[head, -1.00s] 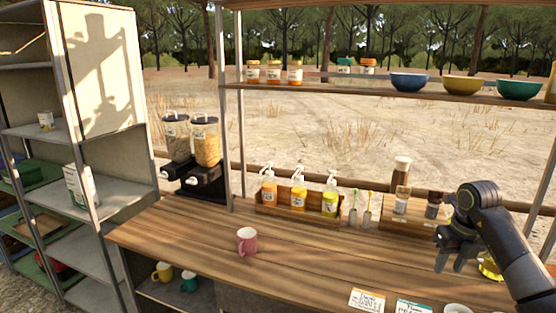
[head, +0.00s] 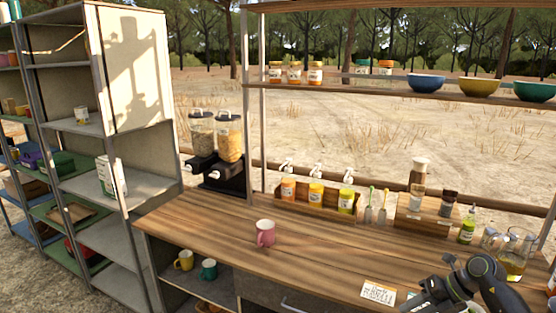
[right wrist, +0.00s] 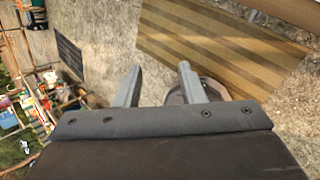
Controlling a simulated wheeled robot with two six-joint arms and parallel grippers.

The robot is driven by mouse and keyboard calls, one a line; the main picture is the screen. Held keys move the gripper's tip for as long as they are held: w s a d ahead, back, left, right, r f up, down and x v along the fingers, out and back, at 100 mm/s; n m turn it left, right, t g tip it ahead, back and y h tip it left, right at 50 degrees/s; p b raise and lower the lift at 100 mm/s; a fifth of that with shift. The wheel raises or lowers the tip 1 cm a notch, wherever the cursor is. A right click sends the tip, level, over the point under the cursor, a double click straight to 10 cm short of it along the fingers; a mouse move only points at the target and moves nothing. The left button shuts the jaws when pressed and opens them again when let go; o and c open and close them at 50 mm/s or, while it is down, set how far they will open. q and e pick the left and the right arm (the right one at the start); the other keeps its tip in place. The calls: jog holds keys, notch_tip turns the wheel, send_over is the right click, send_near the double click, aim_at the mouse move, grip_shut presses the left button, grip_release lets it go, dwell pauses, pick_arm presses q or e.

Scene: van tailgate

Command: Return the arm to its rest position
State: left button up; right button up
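My right arm comes into the head view at the lower right, bent low over the front edge of the wooden counter (head: 330,258). Its gripper (head: 412,304) is at the bottom of the picture, partly cut off. In the right wrist view the two fingers of the right gripper (right wrist: 158,85) stand apart with nothing between them. A round dark thing, partly hidden behind the right finger there, is too unclear to name. My left gripper is in neither current view.
A pink mug (head: 265,233) stands on the counter. A card (head: 378,292) lies near the arm. A glass pitcher (head: 514,262) and a green bottle (head: 467,226) stand beyond it. Cereal dispensers (head: 229,138) stand at the back left. Bowls (head: 479,87) sit on the upper shelf.

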jog(key=s+a+f+m+t+y, duration=0.1)
jog(key=a+f+m+t+y, duration=0.35)
jog(key=f+m+t, duration=0.55)
jog(key=s+d+f+m+h, duration=0.2)
jog(key=s+f+m+h, duration=0.4)
jog(key=f, duration=0.4)
jog(key=s+d+f+m+h, duration=0.2)
jog(key=s+f+m+h, duration=0.25)
jog(key=f+m, duration=0.4)
jog(key=s+f+m+g+h, duration=0.2)
jog(key=s+f+m+g, duration=0.3)
jog(key=s+f, duration=0.95)
jog(key=s+a+f+m+g, duration=0.1)
jog(key=s+a+f+g, duration=0.1)
jog(key=s, duration=0.6)
jog(key=s+a+f+m+g, duration=0.2)
jog(key=s, duration=0.6)
jog(key=s+a+f+m+g, duration=0.1)
jog(key=s+a+m+g, duration=0.1)
jog(key=s, duration=0.5)
jog(key=shift+s+a+f+g, duration=0.4)
jog(key=shift+a, duration=0.05)
